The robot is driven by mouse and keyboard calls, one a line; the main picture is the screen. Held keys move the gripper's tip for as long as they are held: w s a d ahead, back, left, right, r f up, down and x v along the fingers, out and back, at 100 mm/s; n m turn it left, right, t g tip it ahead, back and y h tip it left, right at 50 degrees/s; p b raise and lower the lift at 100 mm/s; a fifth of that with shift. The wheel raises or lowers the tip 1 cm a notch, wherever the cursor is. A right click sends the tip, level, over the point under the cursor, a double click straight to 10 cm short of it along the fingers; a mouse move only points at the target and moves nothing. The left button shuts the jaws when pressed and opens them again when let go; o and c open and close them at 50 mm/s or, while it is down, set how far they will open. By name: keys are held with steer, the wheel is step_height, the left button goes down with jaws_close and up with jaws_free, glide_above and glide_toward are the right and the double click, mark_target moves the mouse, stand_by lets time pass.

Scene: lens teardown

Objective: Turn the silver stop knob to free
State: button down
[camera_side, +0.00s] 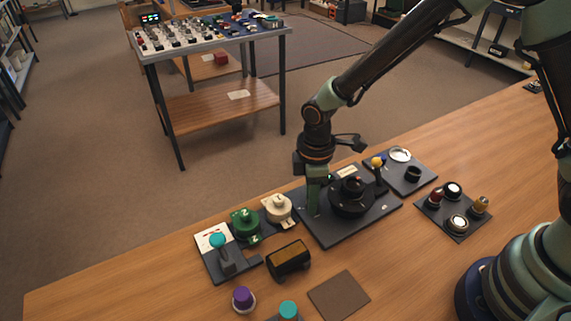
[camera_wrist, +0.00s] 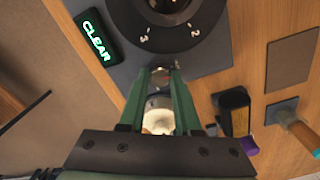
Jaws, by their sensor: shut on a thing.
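The silver stop knob (camera_wrist: 160,77) sits between my fingertips in the wrist view, at the edge of the dark base plate. My gripper (camera_wrist: 160,82) is shut on it, with one green finger on each side. In the side view my gripper (camera_side: 314,208) points straight down at the left part of the dark plate (camera_side: 335,234), and its fingers hide the knob. The black round lens (camera_side: 350,198) stands on the plate just right of the fingers. Its ring (camera_wrist: 170,38) shows white numbers in the wrist view. A lit green CLEAR sign (camera_wrist: 96,38) is beside it.
Left of the plate stand a cream knob unit (camera_side: 279,208), a green one (camera_side: 245,224) and a teal-handled lever (camera_side: 219,242). A dark box with a yellowish top (camera_side: 288,258) lies in front. A small joystick (camera_side: 378,166) is close on the right.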

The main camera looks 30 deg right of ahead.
steer(key=shift+n, duration=1.1)
steer(key=c, duration=0.9)
jaws_free()
step_height(320, 180, up, 12)
steer(key=shift+r, duration=0.1)
